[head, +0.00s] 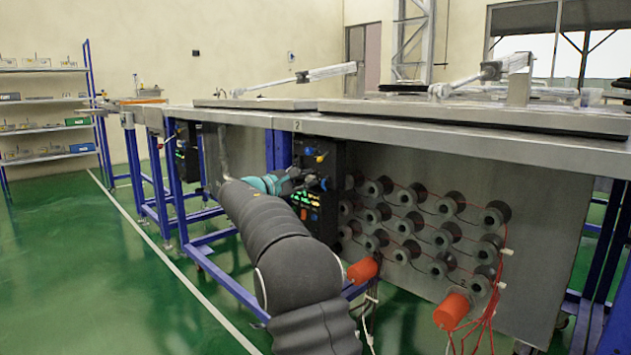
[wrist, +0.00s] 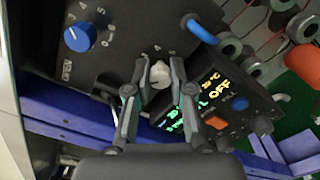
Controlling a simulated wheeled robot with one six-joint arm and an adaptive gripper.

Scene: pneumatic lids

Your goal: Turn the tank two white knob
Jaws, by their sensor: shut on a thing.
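The white knob (wrist: 160,74) sits on a dark control panel (wrist: 125,45) in the wrist view, with small numerals printed around it. My gripper (wrist: 155,80) has one finger on each side of the knob and is shut on it. In the head view, my gripper (head: 292,183) reaches the front of the dark control box (head: 325,160) under the table edge marked 2. The knob cannot be made out there, as my arm and gripper cover that part.
A blue knob (wrist: 79,38) is at upper left of the panel. Several grey cylinders (head: 440,235) and orange parts (head: 452,311) with red wires stand at right.

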